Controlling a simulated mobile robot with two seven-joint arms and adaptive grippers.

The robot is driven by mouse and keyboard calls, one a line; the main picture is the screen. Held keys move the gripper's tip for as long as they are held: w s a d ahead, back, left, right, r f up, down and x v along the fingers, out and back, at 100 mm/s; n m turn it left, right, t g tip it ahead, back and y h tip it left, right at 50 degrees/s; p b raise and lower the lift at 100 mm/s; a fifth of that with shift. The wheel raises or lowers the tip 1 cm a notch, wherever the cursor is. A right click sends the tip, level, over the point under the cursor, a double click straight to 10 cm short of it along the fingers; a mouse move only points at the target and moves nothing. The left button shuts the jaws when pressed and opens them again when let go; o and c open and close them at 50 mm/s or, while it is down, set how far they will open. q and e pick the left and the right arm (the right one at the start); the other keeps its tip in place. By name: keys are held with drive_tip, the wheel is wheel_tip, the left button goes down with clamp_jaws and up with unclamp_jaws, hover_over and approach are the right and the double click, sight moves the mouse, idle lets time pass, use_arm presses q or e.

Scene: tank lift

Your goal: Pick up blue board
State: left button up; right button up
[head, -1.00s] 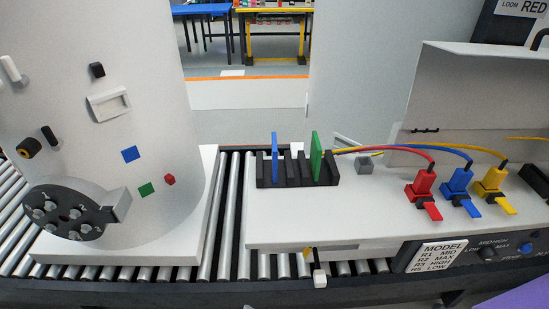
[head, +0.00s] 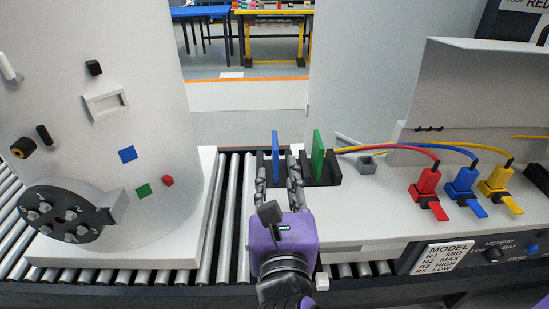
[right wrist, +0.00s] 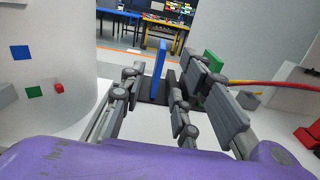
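The blue board (head: 275,146) stands upright in a slot of the black rack (head: 334,179) on the white bench. It also shows in the right wrist view (right wrist: 160,68). My right gripper (head: 278,170) is open at the rack, its fingers reaching forward with one on each side of the blue board. In the right wrist view the board stands between the fingertips with space visible on both sides; I see no clear contact. The board's lower part is partly hidden by the rack.
A green board (head: 318,152) stands in the same rack, close to my right finger. Red, blue and yellow cabled plugs (head: 459,186) are on the right. A white tank (head: 95,120) stands on the left on the roller conveyor (head: 232,205).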

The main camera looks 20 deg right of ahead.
sight(275, 158)
drive_tip(key=x, duration=0.4)
drive_tip(key=shift+w, duration=0.1)
drive_tip(key=shift+x, duration=0.95)
drive_tip(key=p+x, duration=0.1)
drive_tip(key=x, duration=0.2)
drive_tip(key=shift+w+d+f, duration=0.15)
drive_tip(key=shift+w, duration=0.1)
drive_tip(key=shift+w+d+f, duration=0.1)
drive_tip(key=shift+w, duration=0.3)
clamp_jaws()
